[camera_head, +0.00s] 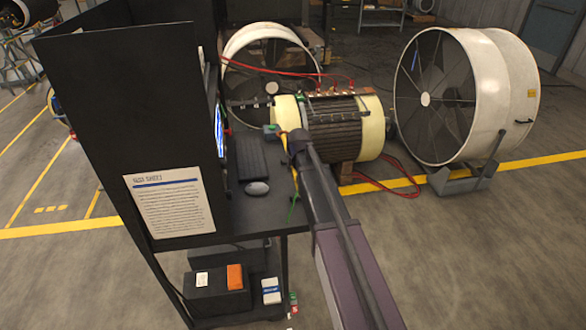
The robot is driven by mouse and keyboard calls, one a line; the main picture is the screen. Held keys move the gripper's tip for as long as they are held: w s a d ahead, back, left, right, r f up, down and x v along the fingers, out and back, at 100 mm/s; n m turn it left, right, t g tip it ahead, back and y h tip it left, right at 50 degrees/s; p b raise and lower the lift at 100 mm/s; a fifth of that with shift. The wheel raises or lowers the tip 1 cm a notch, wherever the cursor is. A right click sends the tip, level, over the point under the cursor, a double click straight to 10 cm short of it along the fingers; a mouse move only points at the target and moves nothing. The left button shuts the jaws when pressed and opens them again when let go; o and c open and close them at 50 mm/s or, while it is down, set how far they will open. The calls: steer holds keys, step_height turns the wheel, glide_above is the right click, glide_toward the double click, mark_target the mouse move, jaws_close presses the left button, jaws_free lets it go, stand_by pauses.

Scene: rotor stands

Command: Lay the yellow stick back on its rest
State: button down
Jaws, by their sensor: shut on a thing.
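My gripper (293,140) is at the end of my arm, above the right edge of a dark cart and in front of the motor. It is shut on a thin yellow stick (295,182), which shows just left of the fingers and slants down toward the cart top. A green tip or strap (292,211) shows at its lower end. My gripper and arm hide part of the stick. I cannot make out the stick's rest for certain.
The cart top (256,216) holds a keyboard (249,158) and a mouse (257,188). A tall dark panel (130,110) stands at left. A cream-ended motor (371,128) with red cables is beyond my gripper. A white fan drum (497,95) stands right. Floor at lower right is clear.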

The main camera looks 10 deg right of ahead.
steer(key=shift+f+b, duration=3.9)
steer(key=shift+f, duration=0.05)
steer(key=shift+c, duration=2)
jaws_free()
